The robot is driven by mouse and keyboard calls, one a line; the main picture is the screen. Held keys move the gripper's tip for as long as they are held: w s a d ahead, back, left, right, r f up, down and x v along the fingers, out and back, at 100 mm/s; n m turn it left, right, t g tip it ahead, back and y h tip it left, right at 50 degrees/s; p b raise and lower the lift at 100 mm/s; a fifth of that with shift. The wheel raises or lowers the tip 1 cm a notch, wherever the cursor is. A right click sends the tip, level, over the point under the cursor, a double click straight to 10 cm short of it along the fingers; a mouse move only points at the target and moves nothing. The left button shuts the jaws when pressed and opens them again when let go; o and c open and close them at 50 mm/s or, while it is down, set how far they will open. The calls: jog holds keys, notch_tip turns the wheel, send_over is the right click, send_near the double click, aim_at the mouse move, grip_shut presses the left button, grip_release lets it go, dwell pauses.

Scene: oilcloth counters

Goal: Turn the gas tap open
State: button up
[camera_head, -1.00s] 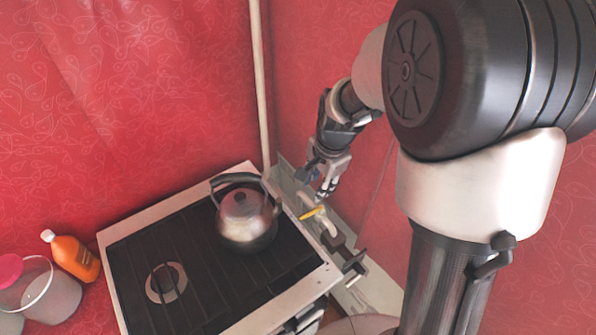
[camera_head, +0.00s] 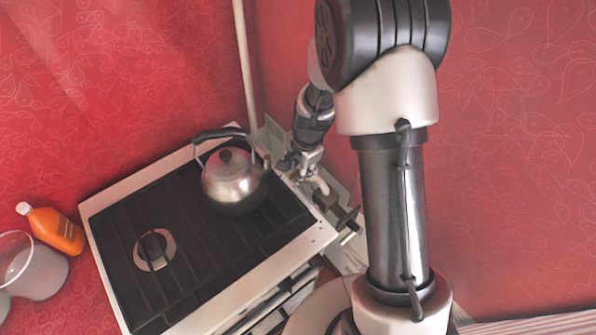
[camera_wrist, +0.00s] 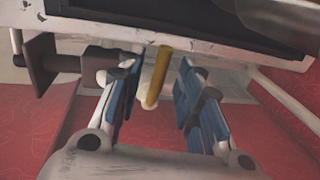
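The gas tap shows as a yellow lever (camera_wrist: 158,75) on the pale pipework beside the stove. In the wrist view it stands between the two blue-padded fingers of my gripper (camera_wrist: 156,88). The fingers are open, with a visible gap on both sides of the lever. In the head view my gripper (camera_head: 298,172) is at the stove's right edge and hides most of the lever. Whether a finger touches the lever at any point I cannot tell.
A metal kettle (camera_head: 233,182) stands on the stove (camera_head: 200,268), close left of my gripper. A dark bracket (camera_wrist: 50,66) on the pipework is left of the fingers in the wrist view. A vertical pipe (camera_head: 243,65) rises behind. An orange bottle (camera_head: 55,230) stands far left.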

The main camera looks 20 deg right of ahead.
jog(key=shift+w+f, duration=0.1)
jog(key=shift+f, duration=0.15)
jog(key=shift+c, duration=0.5)
grip_shut()
